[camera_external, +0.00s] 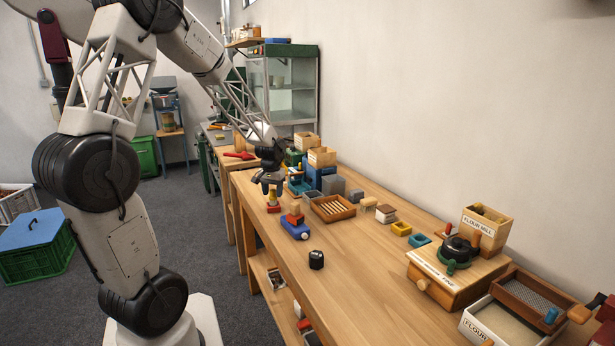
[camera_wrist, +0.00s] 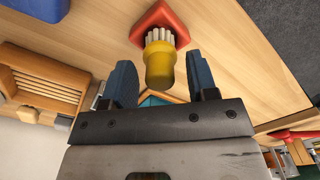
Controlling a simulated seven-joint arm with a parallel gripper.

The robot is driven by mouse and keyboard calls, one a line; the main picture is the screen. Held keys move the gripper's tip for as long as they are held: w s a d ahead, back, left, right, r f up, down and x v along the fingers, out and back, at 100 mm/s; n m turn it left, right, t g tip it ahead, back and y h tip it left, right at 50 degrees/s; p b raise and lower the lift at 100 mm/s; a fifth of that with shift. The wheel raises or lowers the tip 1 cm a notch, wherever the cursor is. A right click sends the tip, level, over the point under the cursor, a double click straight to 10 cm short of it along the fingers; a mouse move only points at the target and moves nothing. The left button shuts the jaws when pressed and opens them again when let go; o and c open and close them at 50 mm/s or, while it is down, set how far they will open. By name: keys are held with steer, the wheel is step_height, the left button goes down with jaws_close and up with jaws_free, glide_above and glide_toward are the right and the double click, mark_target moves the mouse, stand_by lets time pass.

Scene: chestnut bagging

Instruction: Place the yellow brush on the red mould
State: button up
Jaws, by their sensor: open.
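The yellow brush (camera_wrist: 160,68) has pale bristles that meet the red mould (camera_wrist: 172,18) in the wrist view. In the external view the brush (camera_external: 273,195) appears upright on the red mould (camera_external: 273,209), near the left edge of the workbench. My gripper (camera_wrist: 158,72) is open, with one blue-grey finger on each side of the brush and a gap visible on both sides. In the external view my gripper (camera_external: 268,180) is just above the brush.
A blue block with red and orange pieces (camera_external: 295,229) stands close by to the right. A slatted wooden tray (camera_external: 332,208) lies behind it. A small black object (camera_external: 316,260) stands nearer. The front of the workbench (camera_external: 350,305) is largely clear.

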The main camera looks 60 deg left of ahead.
mark_target(273, 190)
step_height(273, 190, up, 12)
stand_by(0.7)
stand_by(0.5)
steer(key=s+d+r+m+t, duration=0.1)
steer(key=s+d+r+m, duration=0.15)
steer(key=d, duration=0.85)
steer(key=s+d+r+m, duration=0.15)
steer(key=d+r, duration=0.25)
steer(key=d, duration=0.7)
steer(key=s+d+m+t, duration=0.1)
steer(key=s+d+m, duration=0.4)
steer(key=s+d, duration=0.7)
steer(key=d, duration=0.3)
steer(key=shift+s+d+r+t, duration=0.15)
steer(key=shift+s+d+t, duration=0.05)
steer(key=shift+s+t, duration=0.1)
